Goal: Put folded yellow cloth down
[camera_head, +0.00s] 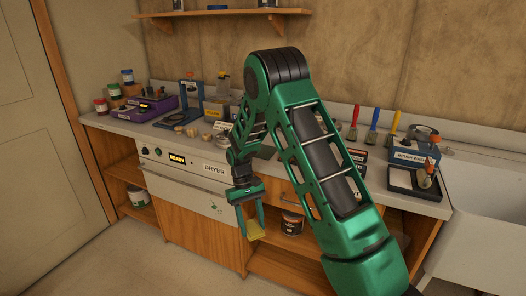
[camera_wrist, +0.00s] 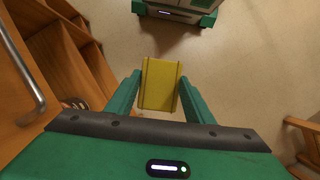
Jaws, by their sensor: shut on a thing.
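The folded yellow cloth (camera_wrist: 160,86) is between the fingertips of my gripper (camera_wrist: 159,92) in the wrist view. It looks like a flat yellow block with the floor far below it. In the head view the cloth (camera_head: 255,230) hangs from my gripper (camera_head: 252,222), in front of the cabinet under the counter and below the counter top. My gripper is shut on the cloth, which touches nothing else that I can see.
The counter (camera_head: 415,203) holds several items: purple cases (camera_head: 152,104), brushes (camera_head: 373,125) and a dark tray (camera_head: 405,184). A dryer panel (camera_head: 185,178) is built into its front. Open shelves (camera_head: 285,265) lie below. A white sink (camera_head: 485,215) stands right. The floor (camera_head: 95,265) at left is clear.

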